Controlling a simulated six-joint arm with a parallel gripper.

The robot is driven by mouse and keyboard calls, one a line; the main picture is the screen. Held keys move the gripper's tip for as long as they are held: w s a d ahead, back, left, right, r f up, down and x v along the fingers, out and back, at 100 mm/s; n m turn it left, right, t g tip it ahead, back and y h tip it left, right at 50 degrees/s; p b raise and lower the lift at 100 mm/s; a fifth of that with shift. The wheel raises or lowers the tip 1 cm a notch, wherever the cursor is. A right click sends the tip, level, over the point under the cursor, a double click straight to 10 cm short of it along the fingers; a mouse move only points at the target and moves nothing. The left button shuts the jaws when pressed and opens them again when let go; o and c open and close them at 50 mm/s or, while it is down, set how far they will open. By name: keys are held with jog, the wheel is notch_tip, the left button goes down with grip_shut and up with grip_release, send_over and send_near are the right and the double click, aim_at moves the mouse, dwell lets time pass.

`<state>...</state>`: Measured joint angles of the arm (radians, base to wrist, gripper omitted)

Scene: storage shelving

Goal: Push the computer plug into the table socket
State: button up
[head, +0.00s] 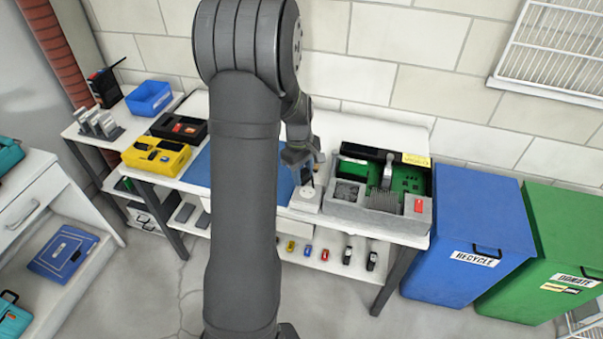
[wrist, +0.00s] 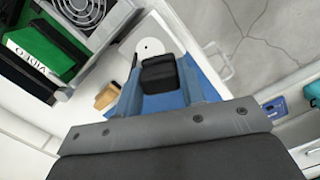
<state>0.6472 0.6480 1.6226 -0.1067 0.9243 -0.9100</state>
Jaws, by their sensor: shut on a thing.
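The table socket (head: 298,207) is a white block with a round face at the front of the table, and it also shows at the top of the wrist view (wrist: 151,46). My gripper (head: 303,172) is above and just behind the socket. In the wrist view my gripper (wrist: 160,84) is shut on the black computer plug (wrist: 159,74). The plug overlaps the near edge of the socket's round face in that view. Its prongs are hidden, and I cannot tell whether plug and socket touch.
A small tan block (wrist: 107,96) lies near my gripper. Blue (head: 462,235) and green bins stand at right.

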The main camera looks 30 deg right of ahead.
aim_at(307, 193)
jog(key=m, duration=0.3)
jog(key=d+m, duration=0.1)
jog(key=m, duration=0.3)
jog(key=shift+w+d+y, duration=0.1)
jog(key=shift+w+y, duration=0.05)
jog(key=shift+y, duration=0.25)
jog(key=m, duration=0.5)
jog(key=shift+w+d+r+m+y, duration=0.1)
jog(key=shift+w+d+m+y, duration=0.05)
jog(key=shift+d+m+y, duration=0.2)
jog(key=shift+f, duration=2.9)
jog(key=shift+f, duration=0.55)
jog(key=o, duration=1)
notch_tip(307, 193, up, 17)
jog(key=w+d, duration=0.1)
jog(key=shift+w+d, duration=0.2)
jog(key=shift+d, duration=0.05)
